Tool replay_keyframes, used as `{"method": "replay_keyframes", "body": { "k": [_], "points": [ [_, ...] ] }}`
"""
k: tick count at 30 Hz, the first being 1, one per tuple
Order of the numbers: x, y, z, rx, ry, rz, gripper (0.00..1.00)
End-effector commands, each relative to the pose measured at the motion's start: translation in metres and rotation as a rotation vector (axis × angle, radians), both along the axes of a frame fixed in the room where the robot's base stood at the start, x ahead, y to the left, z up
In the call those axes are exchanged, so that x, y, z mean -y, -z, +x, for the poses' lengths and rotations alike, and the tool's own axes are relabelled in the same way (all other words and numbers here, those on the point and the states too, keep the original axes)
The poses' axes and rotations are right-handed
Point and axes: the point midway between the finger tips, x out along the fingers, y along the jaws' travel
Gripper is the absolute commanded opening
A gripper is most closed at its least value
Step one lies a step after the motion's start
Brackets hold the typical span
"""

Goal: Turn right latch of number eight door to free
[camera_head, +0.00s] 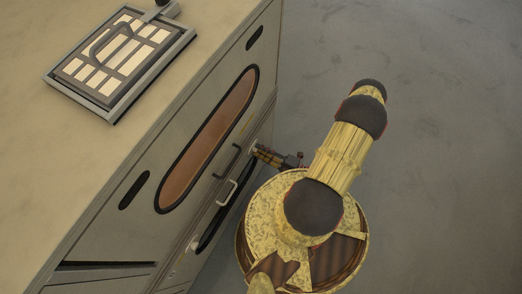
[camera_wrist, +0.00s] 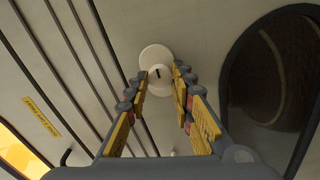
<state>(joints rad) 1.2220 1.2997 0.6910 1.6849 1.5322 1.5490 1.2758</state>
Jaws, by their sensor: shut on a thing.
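A round white latch (camera_wrist: 156,59) with a dark slot mark sits on the pale cabinet face in the wrist view. My gripper (camera_wrist: 160,78) has its two yellow and grey fingers on either side of this latch and is shut on it. In the head view my gripper (camera_head: 268,155) is against the cabinet front near its far end, and the latch there is hidden by it. A door's dark oval window (camera_wrist: 278,75) is to the right of the latch in the wrist view. No door number is readable.
The cabinet (camera_head: 150,155) has a long oval brown window (camera_head: 208,140), a dark handle (camera_head: 227,161) and a light handle (camera_head: 227,192). A framed panel (camera_head: 120,60) lies on top. A yellow label (camera_wrist: 42,116) is at left in the wrist view. Grey floor (camera_head: 430,150) is clear at right.

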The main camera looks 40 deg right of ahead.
Motion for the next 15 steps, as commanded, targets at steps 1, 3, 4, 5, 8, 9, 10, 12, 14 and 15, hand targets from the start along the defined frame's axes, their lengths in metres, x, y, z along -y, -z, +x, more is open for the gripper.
{"method": "replay_keyframes", "body": {
  "k": [1,3,4,5,8,9,10,12,14,15],
  "points": [
    [0.0015,0.0007,0.0004,-0.002,0.003,-0.001,0.00],
    [0.0015,0.0007,0.0004,-0.002,0.003,-0.001,0.00],
    [0.0015,0.0007,0.0004,-0.002,0.003,-0.001,0.00],
    [0.0015,0.0007,0.0004,-0.002,0.003,-0.001,0.00],
    [0.0015,0.0008,0.0004,-0.002,0.003,-0.001,0.00],
    [0.0016,0.0008,0.0004,-0.001,0.003,-0.002,0.00],
    [0.0016,0.0008,0.0004,-0.001,0.003,-0.002,0.25],
    [0.0013,0.0007,0.0003,-0.001,0.003,-0.002,0.29],
    [0.0012,0.0007,0.0003,-0.001,0.002,-0.001,0.33],
    [0.0009,0.0006,0.0003,-0.001,0.002,-0.001,0.35]
  ]
}}
